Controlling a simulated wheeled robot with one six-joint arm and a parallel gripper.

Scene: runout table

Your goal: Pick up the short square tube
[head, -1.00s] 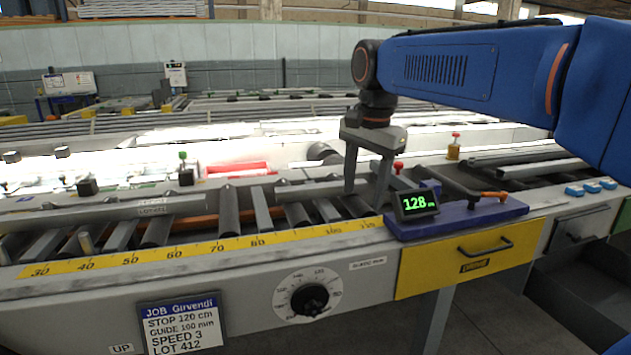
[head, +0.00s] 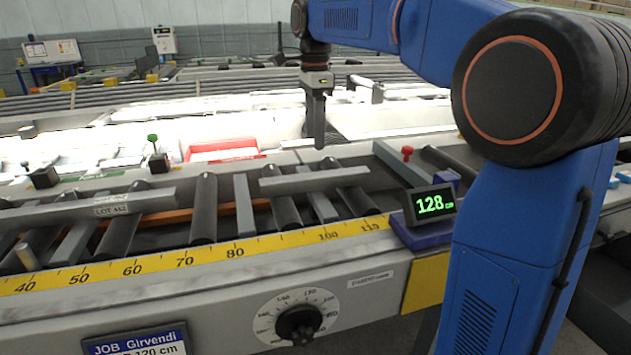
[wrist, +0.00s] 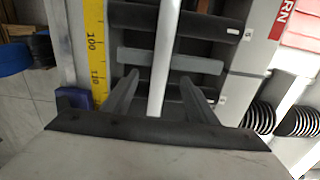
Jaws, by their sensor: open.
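A grey square-section bar (head: 315,180) lies lengthwise over the rollers, behind the 90–110 part of the yellow scale. A pale bar (wrist: 167,50) runs lengthwise between my fingers in the wrist view, likely the same one. A shorter grey bar (wrist: 172,62) lies crosswise there. I cannot tell for sure which is the short square tube. My gripper (head: 319,145) points down above the back of the rollers, seen edge-on, so its fingers overlap. In the wrist view my gripper (wrist: 160,85) is open, with the fingers apart on both sides of the pale bar. Contact is not visible.
Another long bar with a LOT 412 label (head: 110,203) lies to the left. The yellow scale (head: 200,255) runs along the front edge. A display reading 128 (head: 432,204) and a red knob (head: 407,153) stand to the right. A red bin (head: 222,150) is behind.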

